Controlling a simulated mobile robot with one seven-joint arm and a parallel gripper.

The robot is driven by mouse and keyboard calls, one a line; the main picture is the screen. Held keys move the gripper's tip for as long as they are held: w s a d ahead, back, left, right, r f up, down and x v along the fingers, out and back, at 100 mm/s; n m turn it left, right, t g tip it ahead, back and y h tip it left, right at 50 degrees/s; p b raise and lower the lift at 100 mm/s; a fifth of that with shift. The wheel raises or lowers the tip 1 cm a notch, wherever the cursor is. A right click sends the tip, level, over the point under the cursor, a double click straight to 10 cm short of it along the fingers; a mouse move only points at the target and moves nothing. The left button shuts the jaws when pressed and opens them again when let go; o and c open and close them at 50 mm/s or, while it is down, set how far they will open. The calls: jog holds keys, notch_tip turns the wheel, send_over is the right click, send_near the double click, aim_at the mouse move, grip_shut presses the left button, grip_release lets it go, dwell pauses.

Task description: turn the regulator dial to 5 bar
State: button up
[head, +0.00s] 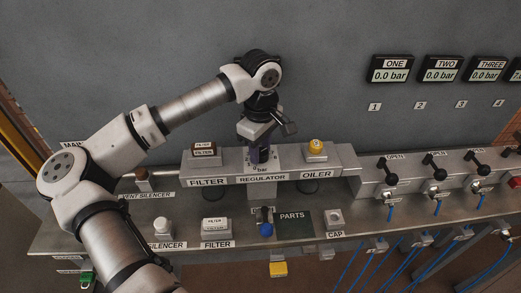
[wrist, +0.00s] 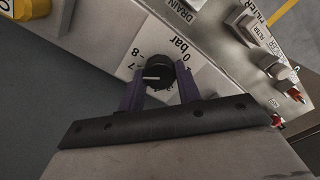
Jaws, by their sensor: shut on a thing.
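The regulator dial (wrist: 154,76) is a round black knob with a white pointer line, on a white scale plate (wrist: 172,60). "0 bar", 8 and 7 are readable; the rest of the scale is hidden by my fingers. The pointer faces left in the wrist view, a little below the 7; its exact value cannot be told. My gripper (wrist: 158,86) has a purple finger on each side of the dial and is shut on it. In the head view my gripper (head: 260,153) points down onto the regulator (head: 262,179), hiding the dial.
The filter block (head: 205,155) stands left of the regulator and the oiler (head: 316,152), with a yellow cap, stands right. Black-handled valves (head: 388,166) are farther right. Loose parts lie on the front shelf.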

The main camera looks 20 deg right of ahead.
jog(key=n+b, duration=0.2)
jog(key=shift+f+b, duration=0.3)
jog(key=shift+b, duration=0.1)
jog(key=n+b, duration=0.2)
jog(key=n, duration=0.1)
jog(key=shift+b, duration=0.3)
jog(key=n+b, duration=0.1)
jog(key=n, duration=0.1)
jog(key=n+b, duration=0.1)
jog(key=n, duration=0.1)
jog(key=n+b, duration=0.1)
jog(key=shift+r+n+b, duration=0.25)
jog(key=shift+n+b, duration=0.1)
jog(key=shift+n, duration=0.05)
jog(key=o, duration=1)
jog(key=shift+c, duration=0.2)
jog(key=shift+r, duration=0.1)
